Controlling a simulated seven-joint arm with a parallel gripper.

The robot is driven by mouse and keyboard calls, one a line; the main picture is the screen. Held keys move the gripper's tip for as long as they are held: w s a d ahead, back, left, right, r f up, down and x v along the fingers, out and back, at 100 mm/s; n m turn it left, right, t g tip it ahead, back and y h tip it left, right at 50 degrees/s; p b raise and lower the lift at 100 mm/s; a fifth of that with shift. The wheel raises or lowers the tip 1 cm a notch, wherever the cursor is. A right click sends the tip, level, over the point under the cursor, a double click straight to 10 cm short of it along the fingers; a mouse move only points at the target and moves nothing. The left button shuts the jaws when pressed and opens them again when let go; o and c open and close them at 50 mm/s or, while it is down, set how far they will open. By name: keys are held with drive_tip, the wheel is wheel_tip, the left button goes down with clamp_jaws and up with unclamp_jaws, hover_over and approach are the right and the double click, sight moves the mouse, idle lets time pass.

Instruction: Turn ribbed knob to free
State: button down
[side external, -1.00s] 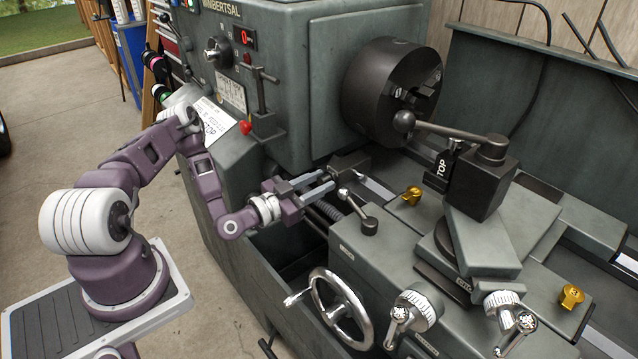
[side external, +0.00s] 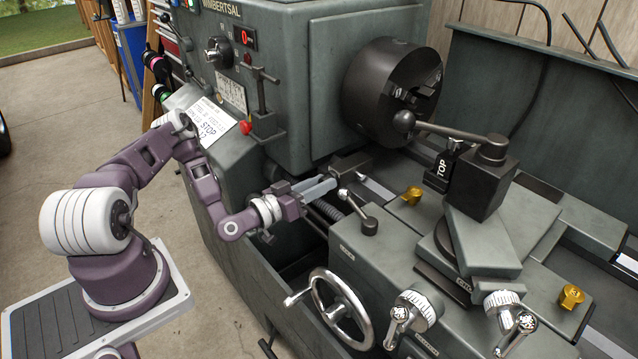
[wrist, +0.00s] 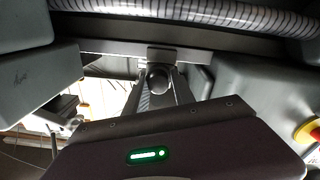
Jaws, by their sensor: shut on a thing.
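My gripper (side external: 325,184) reaches in from the left, low beside the lathe bed. Its fingers are closed on the small dark knob at the near end of a dark block (side external: 351,165) on the bed rail. In the wrist view the rounded knob (wrist: 158,78) sits between the two fingers of my gripper (wrist: 160,82), in front of the block (wrist: 163,54). The fingers touch or nearly touch its sides. The knob's ribs are too small to make out, and the fingers hide it in the side view.
A ball-ended lever (side external: 359,211) and a handwheel (side external: 341,310) stand close to the right and below. The chuck (side external: 392,90) is above right. A ribbed screw (wrist: 210,14) crosses the top of the wrist view. A brass knob (side external: 411,195) sits on the carriage.

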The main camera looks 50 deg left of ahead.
drive_tip(key=n, duration=1.2)
drive_tip(key=shift+a+r+n+y, duration=0.2)
drive_tip(key=shift+n+y, duration=0.1)
drive_tip(key=shift+n, duration=0.1)
idle(0.3)
drive_tip(key=c, duration=1.1)
unclamp_jaws()
drive_tip(key=shift+f, duration=0.1)
drive_tip(key=shift+s, duration=0.1)
